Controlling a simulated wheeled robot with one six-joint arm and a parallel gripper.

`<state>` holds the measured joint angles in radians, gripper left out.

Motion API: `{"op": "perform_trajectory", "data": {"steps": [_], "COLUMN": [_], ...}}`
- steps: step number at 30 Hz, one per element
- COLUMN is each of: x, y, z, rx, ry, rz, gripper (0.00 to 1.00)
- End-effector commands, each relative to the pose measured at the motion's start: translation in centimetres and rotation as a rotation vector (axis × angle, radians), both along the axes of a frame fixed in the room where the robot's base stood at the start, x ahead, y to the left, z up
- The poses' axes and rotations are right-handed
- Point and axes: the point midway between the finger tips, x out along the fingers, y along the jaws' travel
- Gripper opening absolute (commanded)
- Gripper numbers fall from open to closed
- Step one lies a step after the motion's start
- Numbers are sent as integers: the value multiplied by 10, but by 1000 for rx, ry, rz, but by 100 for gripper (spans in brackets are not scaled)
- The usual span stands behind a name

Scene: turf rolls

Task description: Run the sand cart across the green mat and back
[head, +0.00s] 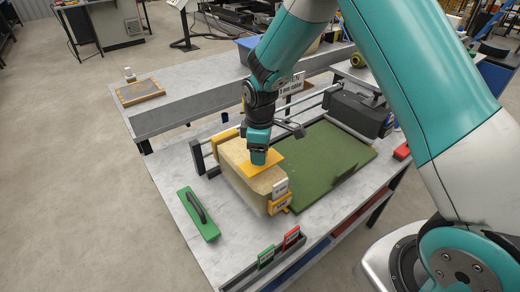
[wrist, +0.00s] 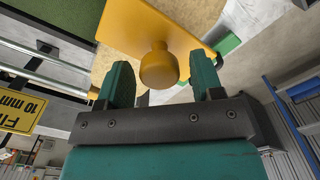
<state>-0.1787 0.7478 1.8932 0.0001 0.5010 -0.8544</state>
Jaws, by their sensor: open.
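The sand cart (head: 235,160), a tan box with yellow end pieces, stands at the left end of the green mat (head: 325,158). A yellow plate (head: 268,167) lies on its top and carries a round yellow knob (wrist: 158,68). My gripper (head: 258,157) points down over the plate. In the wrist view its open fingers (wrist: 160,82) stand on either side of the knob, with a gap visible on both sides. In the head view the gripper hides the knob. Part of the mat also shows in the wrist view (wrist: 70,14).
Metal rails (head: 312,103) run along the mat's far side to a black box (head: 360,112) at the right end. A green float (head: 198,214) lies on the table at the left. Green and red tags (head: 292,238) stand at the near edge. A sign stands behind the rails.

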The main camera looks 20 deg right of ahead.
Motion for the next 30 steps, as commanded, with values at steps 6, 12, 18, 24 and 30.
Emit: {"op": "perform_trajectory", "data": {"steps": [6,12,18,24,30], "x": [0,0,0,0,2], "y": [0,0,0,0,0], "z": [-10,-10,-10,-10,-10], "rx": [0,0,0,-1,0], "ry": [0,-1,0,-1,0], "rz": [0,0,0,0,11], "gripper": [60,60,17,0,0]}}
